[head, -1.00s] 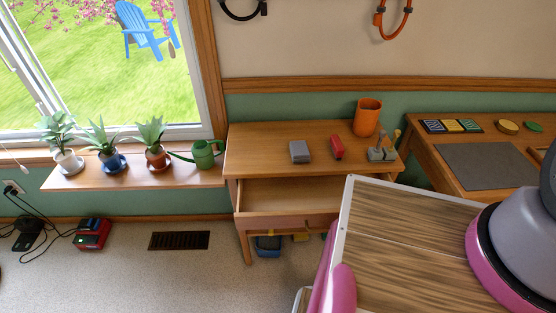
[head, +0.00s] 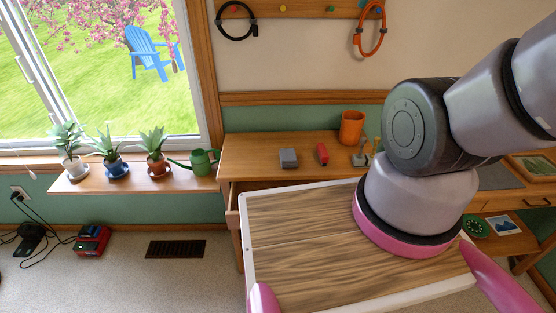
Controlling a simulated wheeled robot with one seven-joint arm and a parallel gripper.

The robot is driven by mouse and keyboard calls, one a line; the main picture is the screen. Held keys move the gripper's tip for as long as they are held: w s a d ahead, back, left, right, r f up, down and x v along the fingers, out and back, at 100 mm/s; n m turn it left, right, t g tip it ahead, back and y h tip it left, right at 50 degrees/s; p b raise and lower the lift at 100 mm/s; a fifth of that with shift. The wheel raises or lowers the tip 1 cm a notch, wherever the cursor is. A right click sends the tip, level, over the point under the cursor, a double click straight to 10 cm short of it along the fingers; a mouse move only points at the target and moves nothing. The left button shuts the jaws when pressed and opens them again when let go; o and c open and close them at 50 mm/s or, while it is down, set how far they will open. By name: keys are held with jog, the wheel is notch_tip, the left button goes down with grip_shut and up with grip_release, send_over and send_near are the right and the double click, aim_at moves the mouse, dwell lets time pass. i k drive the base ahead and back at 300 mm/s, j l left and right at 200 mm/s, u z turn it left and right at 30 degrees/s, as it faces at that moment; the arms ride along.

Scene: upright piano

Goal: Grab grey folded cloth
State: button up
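A small grey block-like item (head: 288,158), which looks like the grey folded cloth, lies on top of the wooden side table (head: 245,152), left of a red item (head: 322,153). It is too small to make out folds. Nothing touches it. My arm rises in front on the right, and my gripper is out of view, so its state does not show.
An orange cup (head: 351,128) and a small tool holder (head: 361,156) stand on the same table. The table's open drawer (head: 233,206) is mostly hidden behind my wooden-topped base. Plants and a green watering can (head: 201,162) line the windowsill. A desk (head: 535,190) stands right.

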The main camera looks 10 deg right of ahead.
aim_at(287, 156)
jog(key=l+u, duration=0.25)
jog(key=l, duration=0.25)
jog(key=k+l+u, duration=0.25)
jog(key=l, duration=0.2)
jog(key=l+u, duration=0.45)
jog(key=l, duration=0.4)
